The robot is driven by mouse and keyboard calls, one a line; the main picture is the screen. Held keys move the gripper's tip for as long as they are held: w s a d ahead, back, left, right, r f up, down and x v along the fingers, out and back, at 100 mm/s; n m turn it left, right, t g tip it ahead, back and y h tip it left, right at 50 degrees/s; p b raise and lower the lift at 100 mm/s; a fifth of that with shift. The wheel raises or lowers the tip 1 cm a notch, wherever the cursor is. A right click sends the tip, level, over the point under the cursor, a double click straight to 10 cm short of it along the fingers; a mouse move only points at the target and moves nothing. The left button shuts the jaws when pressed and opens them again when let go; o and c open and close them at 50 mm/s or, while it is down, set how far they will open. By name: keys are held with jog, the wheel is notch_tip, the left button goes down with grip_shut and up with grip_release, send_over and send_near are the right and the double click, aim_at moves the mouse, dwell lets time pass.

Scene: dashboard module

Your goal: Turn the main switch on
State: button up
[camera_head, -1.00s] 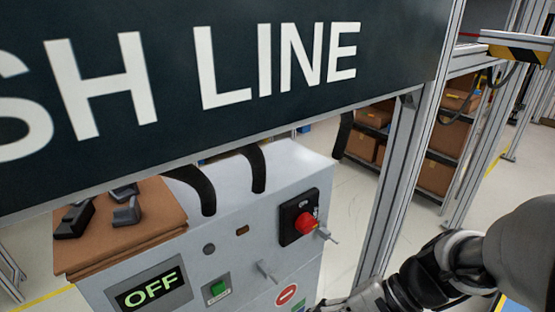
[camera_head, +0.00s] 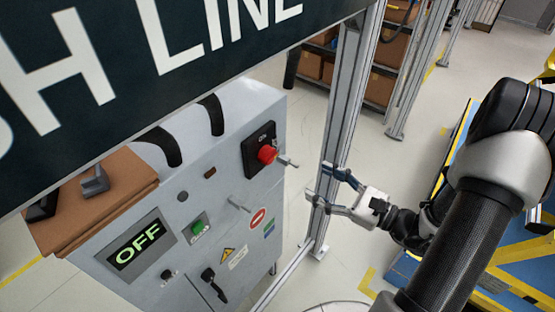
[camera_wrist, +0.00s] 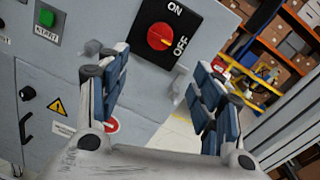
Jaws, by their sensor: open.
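The main switch is a red knob (camera_head: 267,154) on a black plate (camera_head: 254,141), on the grey cabinet (camera_head: 225,160). In the wrist view the red knob (camera_wrist: 160,37) sits at top middle, between the words ON and OFF on its plate. The lit display (camera_head: 138,253) on the cabinet reads OFF. My gripper (camera_head: 325,187) is open and empty, to the right of the cabinet and a little lower than the knob. In the wrist view my gripper's fingers (camera_wrist: 157,85) stand wide apart, below and to either side of the knob. They do not touch it.
A metal peg (camera_head: 287,162) sticks out beside the knob and another peg (camera_head: 238,205) below it. A green START button (camera_head: 198,228) is at lower left. An upright aluminium post (camera_head: 340,130) stands close behind my gripper. A large sign (camera_head: 150,60) hangs above the cabinet.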

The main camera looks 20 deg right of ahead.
aim_at(272, 159)
jog(key=x, duration=1.3)
jog(key=shift+w+a, duration=0.25)
jog(key=c, duration=1.1)
jog(key=shift+o, duration=0.2)
